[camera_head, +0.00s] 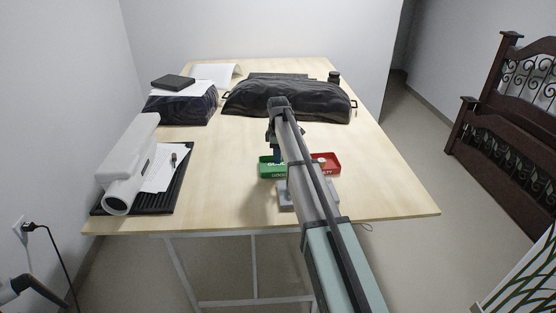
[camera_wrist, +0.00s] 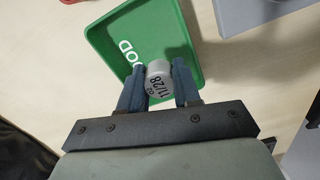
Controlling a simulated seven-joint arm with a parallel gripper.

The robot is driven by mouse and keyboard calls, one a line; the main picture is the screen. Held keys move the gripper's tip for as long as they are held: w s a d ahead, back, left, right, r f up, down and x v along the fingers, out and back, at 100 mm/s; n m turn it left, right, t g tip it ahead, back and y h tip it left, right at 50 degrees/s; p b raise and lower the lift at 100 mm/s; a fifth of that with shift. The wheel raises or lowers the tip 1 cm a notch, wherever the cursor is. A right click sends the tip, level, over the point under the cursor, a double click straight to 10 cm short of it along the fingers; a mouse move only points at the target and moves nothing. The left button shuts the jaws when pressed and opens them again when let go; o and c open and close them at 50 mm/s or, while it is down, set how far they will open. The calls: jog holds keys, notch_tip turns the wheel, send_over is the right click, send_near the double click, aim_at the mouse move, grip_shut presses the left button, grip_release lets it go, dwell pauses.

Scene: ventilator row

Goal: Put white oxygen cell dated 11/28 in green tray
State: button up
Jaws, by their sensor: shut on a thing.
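The white oxygen cell (camera_wrist: 159,80) shows in the wrist view, marked "O2 11/28". My gripper (camera_wrist: 160,84) is shut on it, with one blue-grey finger on each side. The green tray (camera_wrist: 185,18) lies behind and below the cell in that view, with white lettering ending in "OOD" on it. The cell appears over the tray's near part; its height above the tray floor I cannot tell. In the head view the green tray (camera_head: 267,174) is on the table, partly behind my arm. The cell is hidden there.
A red tray (camera_head: 331,170) sits right of the green one, with a small white thing in it. A grey block (camera_head: 284,196) lies in front. A white device (camera_head: 130,165) stands left on a dark base. A dark covered object (camera_head: 300,100) fills the back. Table is clear between.

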jog(key=shift+f, duration=1.1)
jog(key=shift+f, duration=0.6)
jog(key=o, duration=1)
jog(key=shift+o, duration=0.2)
notch_tip(320, 180, up, 13)
jog(key=shift+r, duration=0.15)
